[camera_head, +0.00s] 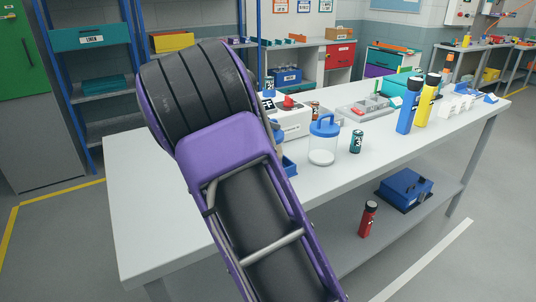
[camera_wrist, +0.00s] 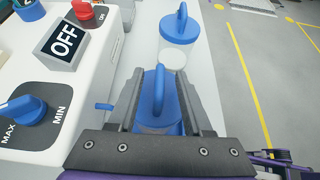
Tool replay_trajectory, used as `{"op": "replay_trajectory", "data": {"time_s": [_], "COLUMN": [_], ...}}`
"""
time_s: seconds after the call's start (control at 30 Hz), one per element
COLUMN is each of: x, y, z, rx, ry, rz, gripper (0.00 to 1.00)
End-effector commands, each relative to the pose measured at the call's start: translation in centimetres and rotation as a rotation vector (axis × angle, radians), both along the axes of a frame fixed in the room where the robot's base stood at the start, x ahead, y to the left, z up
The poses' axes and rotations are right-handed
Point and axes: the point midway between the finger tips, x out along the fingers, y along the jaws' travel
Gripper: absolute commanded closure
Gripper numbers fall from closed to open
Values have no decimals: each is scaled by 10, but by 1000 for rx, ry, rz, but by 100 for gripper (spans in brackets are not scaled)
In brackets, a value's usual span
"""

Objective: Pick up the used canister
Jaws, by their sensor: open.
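In the wrist view, a blue lid with an upright loop handle (camera_wrist: 158,95) lies between the fingers of my open gripper (camera_wrist: 161,82). What is under this lid is mostly hidden, and I cannot tell whether the fingers touch it. A second blue-lidded jar (camera_wrist: 180,27) stands just beyond it. In the head view, a clear jar with a blue handled lid (camera_head: 323,140) stands on the bench, with whitish contents low inside. No "used" marking can be read on either. My arm hides my gripper in the head view.
A white machine (camera_wrist: 60,60) with an OFF display and knobs stands left of my gripper. A small dark canister (camera_head: 356,141), a blue bottle (camera_head: 407,106) and a yellow bottle (camera_head: 426,101) stand along the bench (camera_head: 150,225). The bench's front left is clear.

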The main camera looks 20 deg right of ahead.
Motion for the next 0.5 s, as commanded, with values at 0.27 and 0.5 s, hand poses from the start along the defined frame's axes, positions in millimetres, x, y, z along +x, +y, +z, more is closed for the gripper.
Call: {"op": "replay_trajectory", "data": {"time_s": [0.27,0.5], "x": [2,1], "y": [-7,-7], "z": [-4,-3], "rx": [0,0], "ry": [0,0], "rz": [1,0], "gripper": [50,84]}}
